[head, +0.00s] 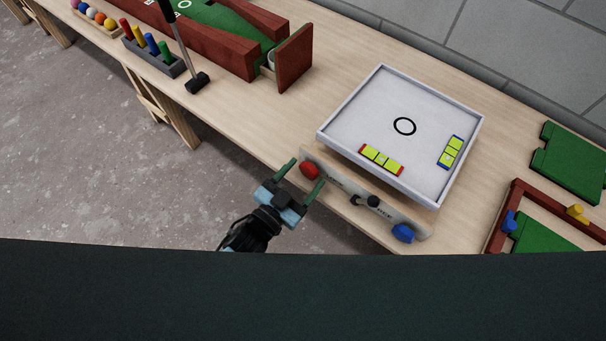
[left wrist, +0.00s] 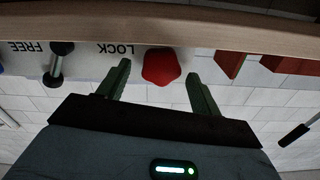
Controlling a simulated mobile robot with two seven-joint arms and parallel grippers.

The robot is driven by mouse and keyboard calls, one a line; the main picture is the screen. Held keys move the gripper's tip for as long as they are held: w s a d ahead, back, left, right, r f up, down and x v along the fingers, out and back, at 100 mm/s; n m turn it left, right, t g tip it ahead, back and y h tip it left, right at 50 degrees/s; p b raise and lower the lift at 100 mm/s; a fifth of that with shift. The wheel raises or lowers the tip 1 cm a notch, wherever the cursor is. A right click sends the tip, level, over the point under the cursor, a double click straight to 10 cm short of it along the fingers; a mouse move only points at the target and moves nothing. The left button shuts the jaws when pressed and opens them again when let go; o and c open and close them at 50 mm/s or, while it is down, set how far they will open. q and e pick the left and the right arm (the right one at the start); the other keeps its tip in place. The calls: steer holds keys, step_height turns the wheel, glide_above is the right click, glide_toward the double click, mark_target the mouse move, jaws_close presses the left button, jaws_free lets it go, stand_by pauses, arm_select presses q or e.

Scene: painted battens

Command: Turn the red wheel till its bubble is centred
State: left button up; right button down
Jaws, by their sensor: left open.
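The red wheel (head: 309,171) is a lobed knob on the left of the tray's front panel; it also shows in the left wrist view (left wrist: 162,66). My left gripper (head: 303,178) is open in front of it. In the left wrist view its fingers (left wrist: 158,70) stand on either side of the wheel, with a gap at each side. The white tray (head: 350,154) carries a yellow vial with red ends (head: 382,160) along its front edge and one with blue ends (head: 450,152) at its right. The bubbles are too small to place. My right gripper is not in view.
The panel also has a black lever (head: 367,201) between LOCK and FREE labels and a blue wheel (head: 403,233). A black mallet (head: 197,83) and a peg rack (head: 152,50) stand left. A red-brown frame (head: 515,188) and green boards (head: 572,160) lie right.

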arm_select(q)
steer(key=shift+w+d, duration=0.15)
steer(key=shift+w, duration=0.1)
steer(key=c, duration=1)
steer(key=shift+m, duration=0.8)
steer(key=o, duration=1)
steer(key=shift+s, duration=0.1)
